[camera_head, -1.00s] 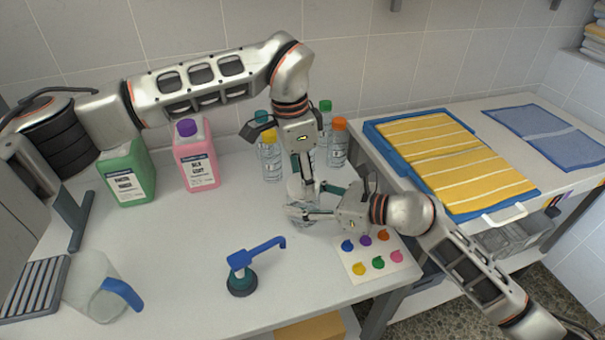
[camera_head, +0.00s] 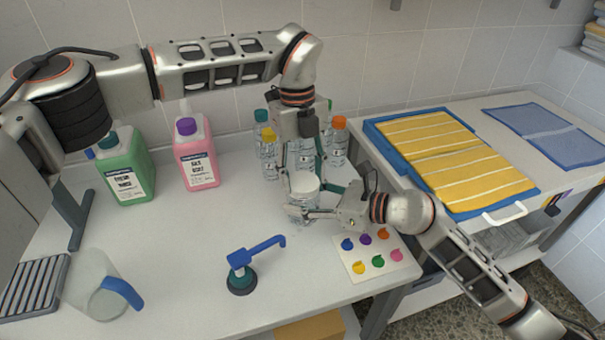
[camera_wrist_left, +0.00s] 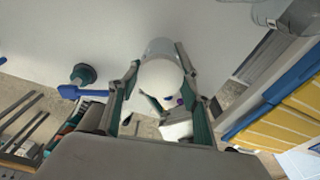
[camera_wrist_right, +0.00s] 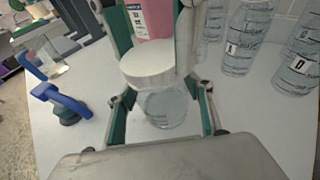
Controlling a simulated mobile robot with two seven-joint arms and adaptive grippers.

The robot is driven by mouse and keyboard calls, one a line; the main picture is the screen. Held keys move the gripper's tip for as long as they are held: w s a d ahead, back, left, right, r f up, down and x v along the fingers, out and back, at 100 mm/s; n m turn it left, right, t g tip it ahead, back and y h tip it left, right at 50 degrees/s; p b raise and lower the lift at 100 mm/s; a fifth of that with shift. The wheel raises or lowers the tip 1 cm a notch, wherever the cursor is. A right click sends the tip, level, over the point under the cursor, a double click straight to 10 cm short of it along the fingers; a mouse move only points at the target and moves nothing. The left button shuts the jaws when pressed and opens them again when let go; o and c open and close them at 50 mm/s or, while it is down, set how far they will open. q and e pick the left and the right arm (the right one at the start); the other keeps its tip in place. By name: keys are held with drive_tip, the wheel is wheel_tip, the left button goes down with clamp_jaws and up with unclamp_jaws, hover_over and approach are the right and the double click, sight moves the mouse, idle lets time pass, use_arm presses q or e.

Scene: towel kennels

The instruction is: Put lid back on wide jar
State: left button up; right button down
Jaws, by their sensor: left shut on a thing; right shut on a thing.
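The white round lid (camera_head: 304,182) is held by my left gripper (camera_head: 303,187), which reaches down from above with its fingers on either side. The clear wide jar (camera_head: 299,205) stands on the table directly below, and my right gripper (camera_head: 315,201) is shut on it from the right. In the right wrist view the lid (camera_wrist_right: 152,66) is at the jar's mouth, over the jar body (camera_wrist_right: 166,108). I cannot tell whether it touches the rim. In the left wrist view the lid (camera_wrist_left: 161,77) covers most of the jar (camera_wrist_left: 160,47).
Several clear bottles (camera_head: 270,160) stand close behind. Green (camera_head: 127,170) and pink (camera_head: 197,160) jugs are at back left. The table's middle left is clear.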

use_arm(q)
drive_tip(key=m, duration=0.5)
drive_tip(key=shift+d+r+y, duration=0.1)
drive_tip(key=shift+y, duration=0.2)
drive_tip(key=m, duration=0.5)
drive_tip(key=shift+y, duration=0.3)
use_arm(e)
drive_tip(key=shift+f, duration=0.1)
use_arm(q)
drive_tip(key=m, duration=0.5)
drive_tip(key=shift+d+m+y, duration=0.1)
drive_tip(key=shift+m+y, duration=0.2)
drive_tip(key=shift+m, duration=0.1)
drive_tip(key=m, duration=0.4)
drive_tip(key=shift+s+t, duration=0.1)
drive_tip(key=shift+t, duration=0.3)
drive_tip(key=m, duration=0.6)
drive_tip(key=shift+t, duration=0.4)
drive_tip(key=m, duration=0.4)
drive_tip(key=shift+s+m, duration=0.1)
drive_tip(key=shift+m, duration=0.2)
drive_tip(key=m, duration=0.3)
drive_tip(key=m+t, duration=0.1)
drive_tip(key=m, duration=0.3)
drive_tip(key=shift+h, duration=0.4)
drive_tip(key=o, duration=0.8)
drive_tip(key=shift+c, duration=0.2)
